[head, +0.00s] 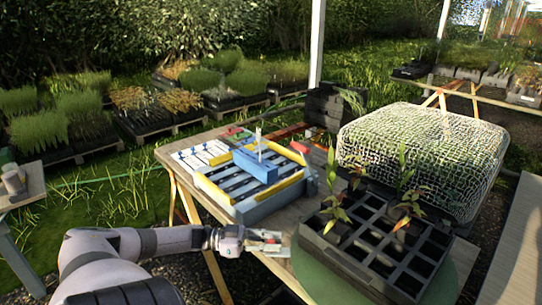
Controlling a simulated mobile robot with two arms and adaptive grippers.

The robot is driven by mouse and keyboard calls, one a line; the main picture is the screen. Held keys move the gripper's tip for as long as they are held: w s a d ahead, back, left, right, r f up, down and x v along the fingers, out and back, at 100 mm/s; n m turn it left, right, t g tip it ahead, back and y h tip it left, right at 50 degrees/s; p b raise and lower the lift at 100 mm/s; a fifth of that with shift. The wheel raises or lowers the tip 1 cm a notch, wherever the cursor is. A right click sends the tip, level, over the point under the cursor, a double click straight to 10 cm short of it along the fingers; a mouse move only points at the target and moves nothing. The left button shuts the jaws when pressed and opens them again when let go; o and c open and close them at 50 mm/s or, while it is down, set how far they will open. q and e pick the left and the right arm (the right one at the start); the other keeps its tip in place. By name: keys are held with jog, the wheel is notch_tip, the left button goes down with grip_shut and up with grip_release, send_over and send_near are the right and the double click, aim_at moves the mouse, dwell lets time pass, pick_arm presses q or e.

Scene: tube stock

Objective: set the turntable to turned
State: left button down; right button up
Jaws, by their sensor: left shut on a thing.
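The turntable (312,276) is a flat green disc on the front part of the wooden table. A black celled tray (343,258) stands on it and hides most of it. Leafy seedlings (404,207) grow in a few of the cells; many other cells look empty. My left gripper (276,243) reaches in from the left and is shut at the turntable's left rim. Its fingers hide the exact point of contact. My right gripper is not in view.
A blue, white and yellow tray rig (246,208) stands on the wooden table (168,156) behind my left gripper. A mesh-covered box (425,150) is close behind the black tray. Pallets of seedlings lie on the grass at the back left.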

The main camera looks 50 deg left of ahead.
pick_arm(q)
jog(key=c, duration=1.8)
grip_release()
jog(key=shift+w+a+r, duration=0.2)
jog(key=shift+w+a, duration=0.05)
jog(key=shift+a, duration=0.05)
jog(key=shift+o, duration=1.4)
jog(key=shift+f, duration=0.1)
jog(key=shift+o, duration=0.3)
jog(key=shift+d, duration=0.1)
jog(key=shift+s, duration=0.1)
jog(key=v, duration=1.2)
jog(key=shift+f, duration=0.1)
